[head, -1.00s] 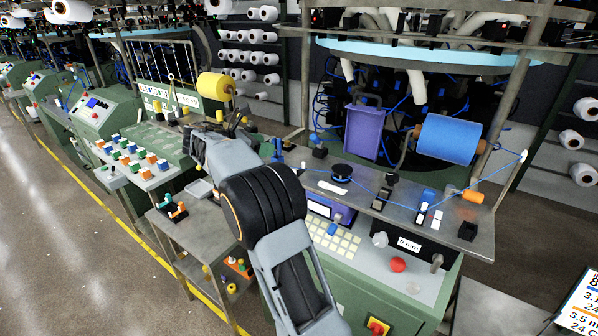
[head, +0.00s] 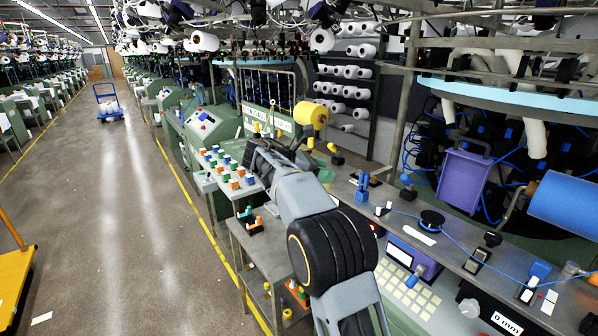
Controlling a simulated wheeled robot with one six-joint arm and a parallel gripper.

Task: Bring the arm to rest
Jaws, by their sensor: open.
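My arm reaches up from the bottom of the head view, over the front edge of the machine's shelf. My gripper (head: 285,143) is at its far end, small and dark and partly hidden by the wrist. It is open, and I see nothing held in it. It is near a yellow yarn cone (head: 311,113), which is beyond it and to its right. I cannot tell the exact gap between them.
The metal shelf (head: 455,258) carries a black disc (head: 431,218) and small parts. A purple bin (head: 464,180) and blue yarn cone (head: 572,207) are at right. A metal cart (head: 262,247) stands below my arm. The aisle floor (head: 110,220) at left is mostly clear.

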